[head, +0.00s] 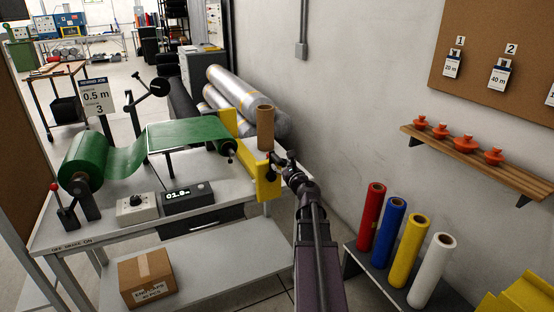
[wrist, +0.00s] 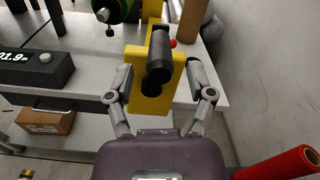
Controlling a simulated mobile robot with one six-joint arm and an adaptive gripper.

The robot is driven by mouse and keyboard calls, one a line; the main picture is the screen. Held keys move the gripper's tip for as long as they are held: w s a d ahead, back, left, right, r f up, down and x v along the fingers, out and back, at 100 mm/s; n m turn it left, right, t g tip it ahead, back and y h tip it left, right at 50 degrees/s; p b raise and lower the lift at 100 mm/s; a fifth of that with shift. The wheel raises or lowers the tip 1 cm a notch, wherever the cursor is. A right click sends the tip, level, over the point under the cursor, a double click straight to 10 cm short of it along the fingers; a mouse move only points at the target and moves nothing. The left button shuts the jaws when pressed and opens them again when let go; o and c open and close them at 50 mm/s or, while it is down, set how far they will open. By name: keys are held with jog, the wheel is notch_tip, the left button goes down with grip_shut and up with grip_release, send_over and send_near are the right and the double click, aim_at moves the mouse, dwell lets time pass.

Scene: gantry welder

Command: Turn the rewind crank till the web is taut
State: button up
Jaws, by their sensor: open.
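The green web (head: 125,150) runs from a large green roll (head: 85,163) on the left, dips, then crosses to the rewind roll (head: 240,151) on the right. A yellow bracket (head: 267,185) stands at the table's right edge. The black crank handle (wrist: 159,55) sticks out in front of the yellow bracket in the wrist view. My gripper (wrist: 160,70) is open, with one finger on each side of the handle and visible gaps. In the head view my gripper (head: 288,168) is beside the bracket and hides most of the crank.
A digital counter (head: 188,198) and a grey dial box (head: 137,208) sit on the table. A cardboard tube (head: 265,128) stands behind the bracket. Red, blue, yellow and white rolls (head: 392,232) stand on a low rack to the right. A cardboard box (head: 147,277) is on the lower shelf.

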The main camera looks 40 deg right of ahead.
aim_at(278, 158)
jog(key=shift+x, duration=2.35)
grip_shut()
jog(key=shift+d, duration=0.25)
jog(key=shift+a, duration=0.15)
jog(key=shift+s, duration=0.1)
